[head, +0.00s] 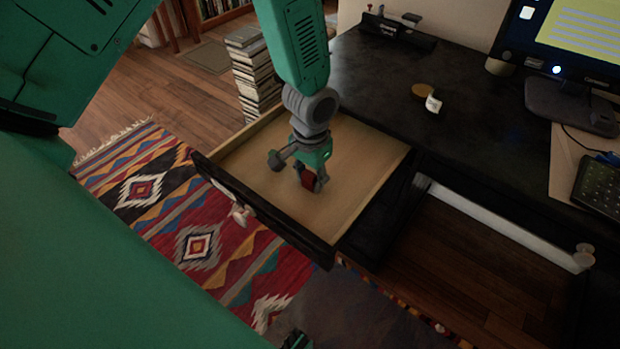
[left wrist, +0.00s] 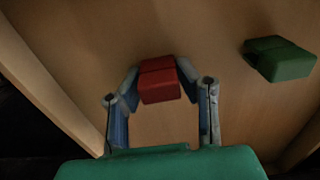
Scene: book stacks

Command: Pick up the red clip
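The red clip (left wrist: 159,80) lies on the bottom of the open drawer and sits between the two fingertips of my left gripper (left wrist: 160,82) in the left wrist view. In the head view the red clip (head: 308,180) is partly hidden by my left gripper (head: 299,172), which points down into the drawer. The fingers look spread, one on each side of the clip. Any contact with it is hard to make out.
The wooden drawer (head: 361,194) is pulled out from the black desk (head: 390,90). A green clip (left wrist: 280,58) lies in it, right of the red one in the left wrist view. A book stack (head: 254,80) stands behind. A patterned rug (head: 190,215) covers the floor.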

